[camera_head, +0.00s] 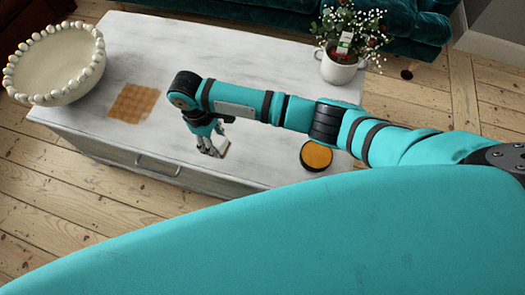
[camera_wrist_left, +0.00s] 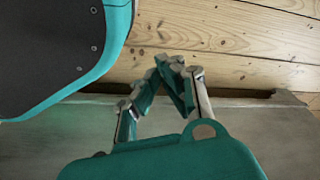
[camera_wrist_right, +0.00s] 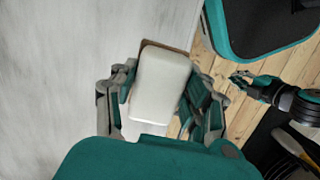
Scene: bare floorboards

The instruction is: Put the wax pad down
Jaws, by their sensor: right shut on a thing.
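The wax pad is a pale, rounded block with a thin brown edge behind it. It lies between the fingers of my right gripper (camera_wrist_right: 157,100) in the right wrist view, where the pad (camera_wrist_right: 161,80) fills the gap. In the head view my right gripper (camera_head: 214,148) points down over the front part of the whitewashed table (camera_head: 240,60), with a small part of the pad (camera_head: 224,145) showing. I cannot tell whether the pad touches the top. My left gripper (camera_wrist_left: 165,70) has its fingertips together with nothing between them, over the floor side.
On the table stand a white beaded bowl (camera_head: 62,98), a brown checked cloth (camera_head: 134,103), a round black tin with orange contents (camera_head: 317,156) and a white flower pot (camera_head: 340,70). Bare tabletop lies between cloth and tin. A teal sofa (camera_head: 400,25) is behind.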

